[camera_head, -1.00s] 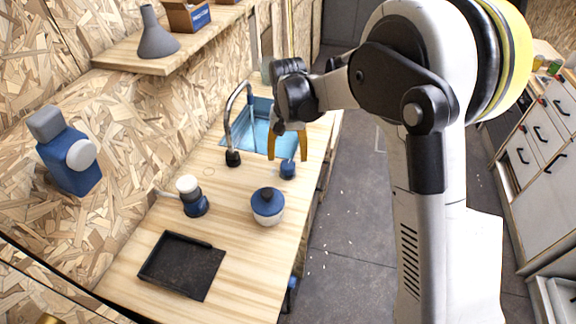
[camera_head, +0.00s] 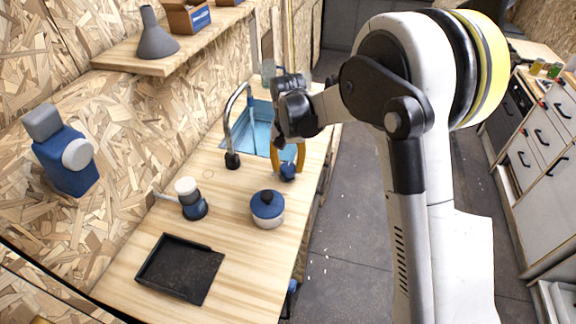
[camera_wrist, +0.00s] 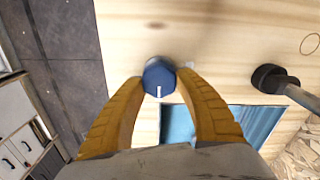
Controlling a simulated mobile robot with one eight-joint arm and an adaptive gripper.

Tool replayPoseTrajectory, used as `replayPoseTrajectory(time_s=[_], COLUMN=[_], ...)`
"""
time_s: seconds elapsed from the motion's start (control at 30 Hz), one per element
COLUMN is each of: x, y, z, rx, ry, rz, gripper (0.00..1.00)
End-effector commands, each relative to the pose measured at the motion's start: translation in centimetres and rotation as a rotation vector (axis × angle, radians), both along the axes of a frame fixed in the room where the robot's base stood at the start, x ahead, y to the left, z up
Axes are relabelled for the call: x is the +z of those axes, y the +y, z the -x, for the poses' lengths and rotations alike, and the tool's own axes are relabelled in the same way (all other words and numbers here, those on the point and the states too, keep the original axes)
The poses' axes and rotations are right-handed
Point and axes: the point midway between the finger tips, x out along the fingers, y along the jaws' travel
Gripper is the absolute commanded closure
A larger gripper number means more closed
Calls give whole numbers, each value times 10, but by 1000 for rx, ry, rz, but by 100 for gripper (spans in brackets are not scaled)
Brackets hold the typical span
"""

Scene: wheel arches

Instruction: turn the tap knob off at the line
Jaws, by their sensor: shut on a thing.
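The tap knob is a small blue round knob (camera_wrist: 159,76) with a white line on its top, in the upper middle of the wrist view. It also shows in the head view (camera_head: 288,171), beside the sink. The yellow fingers of my gripper (camera_wrist: 160,82) are shut on the knob from both sides. In the wrist view the white line points down toward the sink side. In the head view my gripper (camera_head: 287,170) reaches down over the knob, and its fingers partly hide it. A mark the line could be matched to is not clear.
The black tap base (camera_wrist: 275,79) with its curved spout stands beside the knob, near the blue sink (camera_head: 262,137). A blue-lidded pot (camera_head: 267,209), a blue and white grinder (camera_head: 191,199) and a black tray (camera_head: 180,268) stand on the wooden counter. Bare wood lies between them.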

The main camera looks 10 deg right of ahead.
Motion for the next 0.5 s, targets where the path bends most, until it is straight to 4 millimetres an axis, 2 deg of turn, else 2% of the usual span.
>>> replayPoseTrajectory(time_s=[0.27,0.5], x=[-1,-1], y=[0,1], z=[0,0], rx=[61,221], ry=[1,1], rz=[0,0], gripper=[90,90])
